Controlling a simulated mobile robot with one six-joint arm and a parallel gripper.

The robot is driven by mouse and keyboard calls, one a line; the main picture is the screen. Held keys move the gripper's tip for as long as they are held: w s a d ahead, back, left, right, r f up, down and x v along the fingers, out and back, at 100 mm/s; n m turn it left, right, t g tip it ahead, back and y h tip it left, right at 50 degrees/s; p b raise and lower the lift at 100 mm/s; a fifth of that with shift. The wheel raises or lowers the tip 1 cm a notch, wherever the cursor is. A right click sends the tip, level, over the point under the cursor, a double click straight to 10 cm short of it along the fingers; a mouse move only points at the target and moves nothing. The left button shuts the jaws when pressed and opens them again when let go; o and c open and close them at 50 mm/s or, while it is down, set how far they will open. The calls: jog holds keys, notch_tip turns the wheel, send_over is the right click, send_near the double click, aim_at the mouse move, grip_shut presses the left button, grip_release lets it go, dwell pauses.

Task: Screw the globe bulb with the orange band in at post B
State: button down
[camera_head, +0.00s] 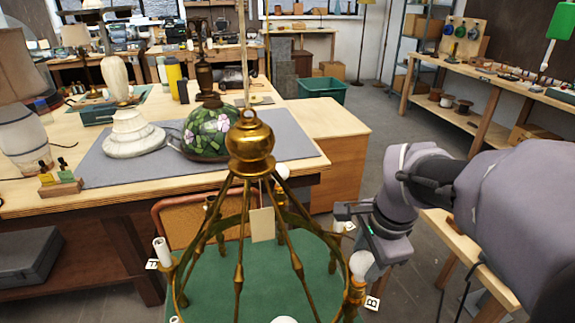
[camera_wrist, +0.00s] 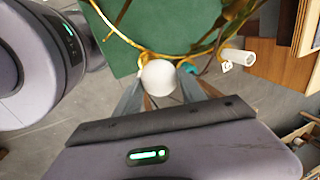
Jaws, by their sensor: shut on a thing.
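The brass chandelier (camera_head: 249,150) stands over a green surface, with a ring of posts around it. A white globe bulb (camera_head: 361,262) shows at the post beside label B (camera_head: 372,303), upright above the brass holder (camera_head: 355,294). In the wrist view, the white globe bulb (camera_wrist: 160,78) sits between the two fingers of my gripper (camera_wrist: 160,88), which is shut on it. An orange band cannot be made out, and the bulb's base is hidden. I cannot tell how far it sits in the holder. In the head view my arm hides most of the fingers.
A white candle-like sleeve (camera_head: 161,251) stands at a labelled post on the left. A similar sleeve (camera_wrist: 238,58) shows in the wrist view. The workbench behind holds a green flowered shade (camera_head: 209,130) and a pale lamp base (camera_head: 134,134).

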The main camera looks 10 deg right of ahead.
jog(key=shift+w+a+f+m+h+b, duration=0.15)
jog(key=shift+m+h+b, duration=0.25)
jog(key=shift+m, duration=0.9)
jog(key=shift+m+b, duration=0.5)
jog(key=shift+m, duration=0.2)
jog(key=shift+m+b, duration=0.3)
jog(key=shift+m, duration=0.4)
jog(key=shift+r+h, duration=0.2)
jog(key=shift+h, duration=0.1)
jog(key=c, duration=0.6)
grip_release()
